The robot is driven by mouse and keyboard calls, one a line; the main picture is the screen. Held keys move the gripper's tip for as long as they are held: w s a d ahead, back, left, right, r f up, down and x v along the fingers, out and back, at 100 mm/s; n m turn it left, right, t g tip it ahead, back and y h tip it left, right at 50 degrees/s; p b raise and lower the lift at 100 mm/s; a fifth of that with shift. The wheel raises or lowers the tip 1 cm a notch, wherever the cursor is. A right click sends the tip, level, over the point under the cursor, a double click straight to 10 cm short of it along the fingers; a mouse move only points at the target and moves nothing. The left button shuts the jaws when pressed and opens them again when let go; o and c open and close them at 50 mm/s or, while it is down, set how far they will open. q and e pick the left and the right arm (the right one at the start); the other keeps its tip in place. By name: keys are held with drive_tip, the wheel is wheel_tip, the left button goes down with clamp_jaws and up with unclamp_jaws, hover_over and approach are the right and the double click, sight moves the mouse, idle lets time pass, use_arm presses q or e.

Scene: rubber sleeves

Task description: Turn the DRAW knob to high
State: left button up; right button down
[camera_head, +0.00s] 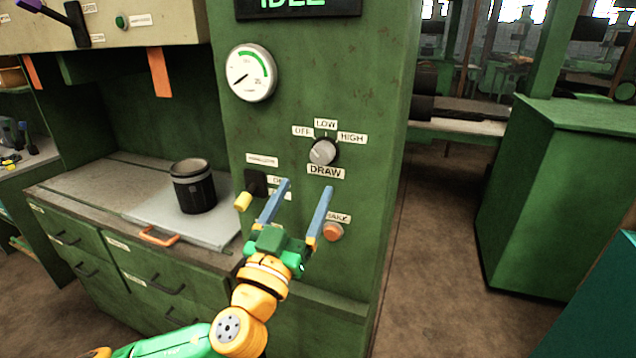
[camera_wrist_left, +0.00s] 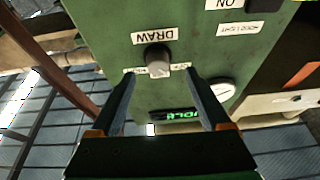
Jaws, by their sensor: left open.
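The DRAW knob (camera_head: 323,151) is a round grey knob on the front of the green cabinet. OFF is at its upper left, LOW above it, HIGH at its upper right, and DRAW below it. I cannot clearly tell which label it points to. My left gripper (camera_head: 307,186) is open and empty, with its two blue fingers reaching up just below the knob. In the left wrist view the knob (camera_wrist_left: 158,62) appears upside down between the fingertips (camera_wrist_left: 160,76), seemingly still apart from them. My right gripper is not in view.
A gauge (camera_head: 251,73) and an IDLE display (camera_head: 297,6) are above the knob. An orange button (camera_head: 333,232), a yellow knob (camera_head: 243,202) and a dark switch (camera_head: 256,183) are near the gripper. A black canister (camera_head: 193,186) stands on the left counter.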

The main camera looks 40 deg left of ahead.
sight(319, 159)
use_arm(q)
drive_tip(key=shift+t, duration=0.3)
drive_tip(key=x, duration=0.3)
drive_tip(key=r+p+x, duration=0.1)
drive_tip(key=x, duration=0.2)
drive_tip(key=shift+w+d+r, duration=0.1)
drive_tip(key=shift+d+r, duration=0.05)
drive_tip(key=shift+w+h, duration=0.35)
drive_tip(key=shift+h, duration=0.05)
clamp_jaws()
